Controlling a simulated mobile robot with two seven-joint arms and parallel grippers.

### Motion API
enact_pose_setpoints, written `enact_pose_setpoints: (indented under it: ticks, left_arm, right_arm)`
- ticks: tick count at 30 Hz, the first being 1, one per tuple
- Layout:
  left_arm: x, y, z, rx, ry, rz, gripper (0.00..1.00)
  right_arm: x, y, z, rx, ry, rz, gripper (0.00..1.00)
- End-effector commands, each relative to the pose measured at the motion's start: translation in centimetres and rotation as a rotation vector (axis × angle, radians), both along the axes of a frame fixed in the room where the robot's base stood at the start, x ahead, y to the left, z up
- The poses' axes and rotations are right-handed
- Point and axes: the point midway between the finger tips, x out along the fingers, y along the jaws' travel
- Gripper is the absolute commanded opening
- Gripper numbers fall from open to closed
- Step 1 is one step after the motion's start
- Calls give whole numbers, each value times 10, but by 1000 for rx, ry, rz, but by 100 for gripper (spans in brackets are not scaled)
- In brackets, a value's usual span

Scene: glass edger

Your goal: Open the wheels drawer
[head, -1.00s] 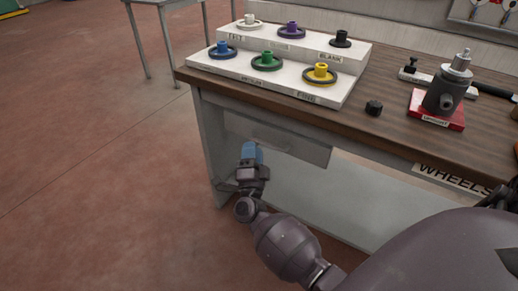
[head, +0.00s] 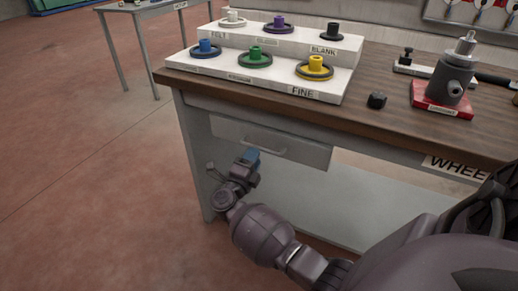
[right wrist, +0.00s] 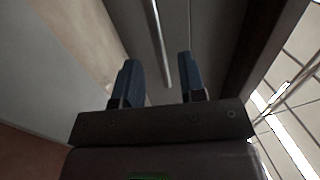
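The drawer (head: 300,150) is a grey front under the bench top, with a thin bar handle (head: 265,148). It looks shut or nearly so. My right gripper (head: 251,156), with blue fingers, is just in front of the drawer's left part, near the handle. In the right wrist view my right gripper (right wrist: 157,70) is open, and the handle (right wrist: 160,40) runs lengthwise in line with the gap between the fingers. I cannot tell whether the fingers touch it. A WHEELS label (head: 455,167) sits on the bench's front edge further right, partly cut off by my arm. My left gripper is not in view.
On the wooden bench top (head: 385,120) stand a white stepped rack (head: 270,80) with several coloured wheels, a small black knob (head: 377,100) and a grey tool on a red base (head: 440,103).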

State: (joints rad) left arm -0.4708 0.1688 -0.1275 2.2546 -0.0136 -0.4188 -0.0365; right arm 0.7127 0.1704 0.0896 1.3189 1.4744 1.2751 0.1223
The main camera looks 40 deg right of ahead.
Motion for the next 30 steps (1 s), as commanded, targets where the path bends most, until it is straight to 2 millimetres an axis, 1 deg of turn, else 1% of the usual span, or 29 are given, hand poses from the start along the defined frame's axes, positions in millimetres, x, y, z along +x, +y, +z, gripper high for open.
enact_pose_setpoints:
  ticks: [1, 3, 9, 15, 22, 27, 29, 30]
  left_arm:
    - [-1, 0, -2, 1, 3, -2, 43]
    - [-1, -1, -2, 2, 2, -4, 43]
    - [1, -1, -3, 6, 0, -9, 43]
    - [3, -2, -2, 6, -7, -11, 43]
    - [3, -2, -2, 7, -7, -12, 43]
    - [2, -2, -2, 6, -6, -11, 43]
    - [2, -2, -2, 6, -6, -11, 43]
    - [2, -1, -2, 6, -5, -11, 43]
  right_arm:
    - [3, -8, 0, -4, 2, -1, 38]
    - [7, -18, 2, -3, 1, 0, 38]
    - [15, -37, 6, -2, 3, 1, 38]
    - [18, -43, 8, -1, 1, 2, 38]
    - [18, -43, 9, 0, 1, 1, 38]
    - [18, -43, 9, 0, 1, 1, 12]
    - [18, -43, 9, 0, 1, 1, 2]
    - [18, -43, 8, 0, 1, 1, 0]
